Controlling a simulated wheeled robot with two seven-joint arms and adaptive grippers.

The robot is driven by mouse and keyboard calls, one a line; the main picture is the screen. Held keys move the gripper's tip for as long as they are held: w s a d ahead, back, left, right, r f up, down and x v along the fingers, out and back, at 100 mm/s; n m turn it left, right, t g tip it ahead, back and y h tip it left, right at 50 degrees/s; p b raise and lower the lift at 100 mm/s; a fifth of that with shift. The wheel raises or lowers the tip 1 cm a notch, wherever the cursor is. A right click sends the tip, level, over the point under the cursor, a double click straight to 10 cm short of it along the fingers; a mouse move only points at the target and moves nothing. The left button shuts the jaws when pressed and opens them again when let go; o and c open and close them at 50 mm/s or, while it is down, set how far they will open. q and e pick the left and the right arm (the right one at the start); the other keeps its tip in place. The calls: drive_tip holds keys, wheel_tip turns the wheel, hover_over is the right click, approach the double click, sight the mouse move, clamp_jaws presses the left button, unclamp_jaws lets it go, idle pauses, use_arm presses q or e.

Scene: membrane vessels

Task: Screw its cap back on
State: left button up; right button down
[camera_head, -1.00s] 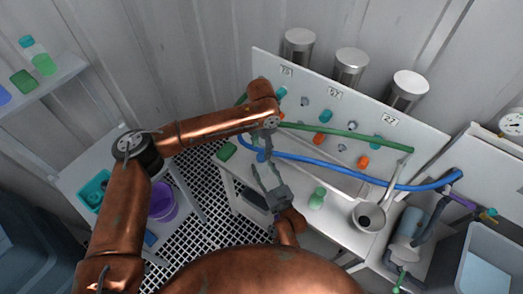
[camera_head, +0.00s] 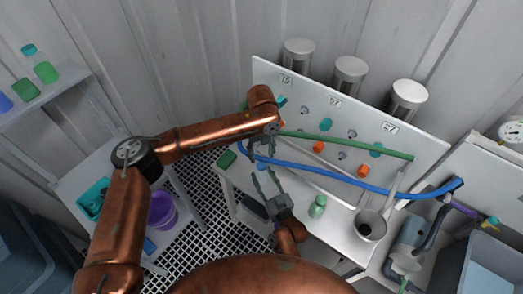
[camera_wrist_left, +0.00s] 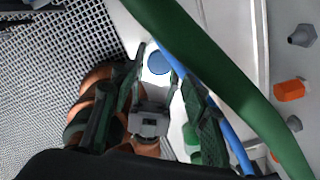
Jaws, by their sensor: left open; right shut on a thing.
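My right gripper (camera_head: 264,180) reaches up from the bottom of the head view, in front of the bench. In the left wrist view, a small blue round thing (camera_wrist_left: 158,62), possibly a cap, shows between its fingertips, and it is shut on it. My left gripper (camera_head: 268,150) hangs just above, fingers downward and open. In the left wrist view its two fingers stand either side of my right gripper (camera_wrist_left: 148,118), apart from the blue thing. A green bottle (camera_head: 317,206) stands upright on the bench to the right; whether it has a cap is unclear.
A green hose (camera_head: 345,144) and a blue hose (camera_head: 350,182) run across the white panel (camera_head: 420,150) close to my left gripper. A grey funnel-like cup (camera_head: 370,223) is right of the bottle. A green block (camera_head: 226,159) lies at the bench's left end.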

sight(262, 165)
use_arm(q)
drive_tip(key=n, duration=0.4)
drive_tip(key=shift+r, duration=0.15)
drive_tip(key=n, duration=0.4)
drive_tip(key=shift+r, duration=0.15)
drive_tip(key=n, duration=0.6)
drive_tip(key=shift+r, duration=0.2)
drive_tip(key=n, duration=0.4)
drive_tip(key=shift+r, duration=0.15)
drive_tip(key=n, duration=0.4)
drive_tip(key=shift+r, duration=0.15)
drive_tip(key=n, duration=0.3)
drive_tip(key=shift+r+n, duration=0.1)
drive_tip(key=shift+n, duration=0.2)
drive_tip(key=n, duration=0.4)
drive_tip(key=shift+r, duration=0.15)
drive_tip(key=shift+f, duration=4.05)
